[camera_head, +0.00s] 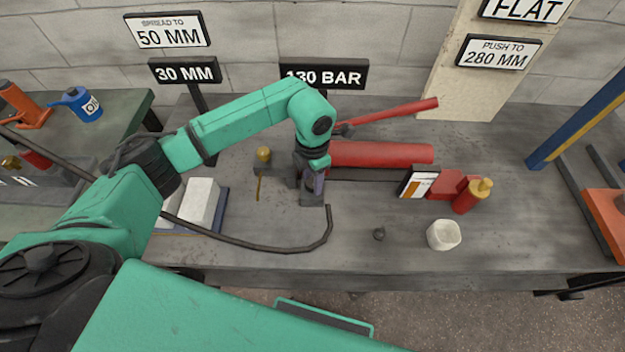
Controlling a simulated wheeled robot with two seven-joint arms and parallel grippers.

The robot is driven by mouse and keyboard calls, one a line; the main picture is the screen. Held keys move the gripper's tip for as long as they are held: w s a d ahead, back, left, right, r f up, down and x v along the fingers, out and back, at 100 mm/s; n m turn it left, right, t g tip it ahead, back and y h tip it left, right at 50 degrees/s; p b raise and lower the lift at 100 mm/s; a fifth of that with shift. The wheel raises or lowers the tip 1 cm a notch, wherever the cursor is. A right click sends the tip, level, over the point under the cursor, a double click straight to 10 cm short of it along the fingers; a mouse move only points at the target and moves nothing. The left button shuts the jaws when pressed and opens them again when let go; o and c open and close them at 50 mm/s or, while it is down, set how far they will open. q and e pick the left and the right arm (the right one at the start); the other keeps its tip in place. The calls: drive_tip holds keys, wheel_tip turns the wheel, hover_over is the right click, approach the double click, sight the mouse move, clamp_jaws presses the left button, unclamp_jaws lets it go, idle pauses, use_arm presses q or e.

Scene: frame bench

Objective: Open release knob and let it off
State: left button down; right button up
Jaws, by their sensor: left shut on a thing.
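A red hand pump (385,154) lies on the grey bench, with its red lever (395,112) slanting up to the right above it. My left gripper (314,188) points down at the pump's left end and is shut on a small part there, which I take to be the release knob. The fingers and wrist hide the knob, so its turn cannot be seen. A "130 BAR" sign (323,75) stands behind the pump. My right gripper is not in view.
A dark hose (270,247) curves over the bench front. A brass fitting (263,154) and white blocks (201,203) are left of the gripper. A blue post (577,122) rises far right.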

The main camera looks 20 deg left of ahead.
use_arm(q)
drive_tip(key=n+b, duration=0.1)
drive_tip(key=n, duration=0.3)
drive_tip(key=shift+w+n, duration=0.1)
drive_tip(key=shift+n, duration=0.2)
drive_tip(key=n, duration=0.4)
drive_tip(key=shift+r+b, duration=0.1)
drive_tip(key=shift+b, duration=0.3)
drive_tip(key=c, duration=0.7)
unclamp_jaws()
drive_tip(key=o, duration=0.3)
wheel_tip(320, 180, up, 15)
drive_tip(key=shift+f+b, duration=0.2)
drive_tip(key=shift+b, duration=0.6)
